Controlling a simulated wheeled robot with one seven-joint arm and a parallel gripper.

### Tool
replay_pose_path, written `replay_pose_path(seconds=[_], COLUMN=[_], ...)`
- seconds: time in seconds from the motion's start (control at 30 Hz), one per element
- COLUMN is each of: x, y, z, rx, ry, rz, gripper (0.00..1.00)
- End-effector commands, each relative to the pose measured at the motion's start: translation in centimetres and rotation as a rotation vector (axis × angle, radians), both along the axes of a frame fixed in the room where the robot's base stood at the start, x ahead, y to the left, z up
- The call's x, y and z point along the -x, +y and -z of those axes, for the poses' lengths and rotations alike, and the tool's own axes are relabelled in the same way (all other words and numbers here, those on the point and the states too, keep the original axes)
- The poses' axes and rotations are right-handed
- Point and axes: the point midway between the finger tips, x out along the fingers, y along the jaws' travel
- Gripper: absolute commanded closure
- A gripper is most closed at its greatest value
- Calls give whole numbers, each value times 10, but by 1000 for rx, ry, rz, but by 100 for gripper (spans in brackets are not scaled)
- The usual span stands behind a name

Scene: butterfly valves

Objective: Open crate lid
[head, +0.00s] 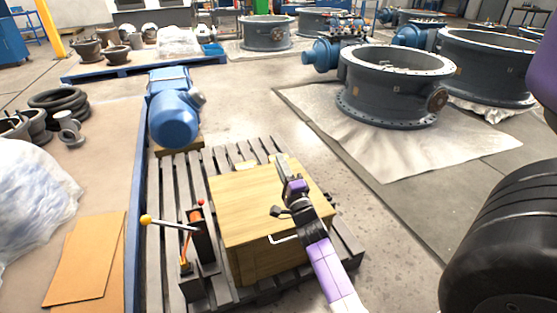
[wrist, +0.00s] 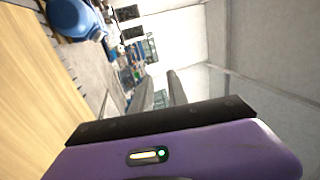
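The wooden crate (head: 240,207) stands on a grey slatted pallet in the head view. Its lid lies flat and looks closed. A white handle (head: 283,239) shows at the front upper edge. My gripper (head: 281,192) is over the right part of the crate top, with the purple and black arm reaching in from the lower right. Its fingers look apart and nothing shows between them. In the wrist view two grey fingers (wrist: 160,92) stand apart, and the pale wood of the crate (wrist: 35,100) fills the left side. Whether a finger touches the lid cannot be told.
A lever unit with a yellow knob (head: 146,219) stands on the pallet (head: 168,205) left of the crate. A blue motor (head: 174,115) sits behind. A large valve ring (head: 392,85) stands at the back right.

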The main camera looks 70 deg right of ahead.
Motion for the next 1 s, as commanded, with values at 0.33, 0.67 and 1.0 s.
replay_pose_path(seconds=[0.33,0.67,1.0], x=[-13,-13,-13], y=[-15,-15,-15], z=[-6,-5,-5], rx=[0,-1,0], ry=[0,1,2], rz=[-1,-1,-1], gripper=[80,100,100])
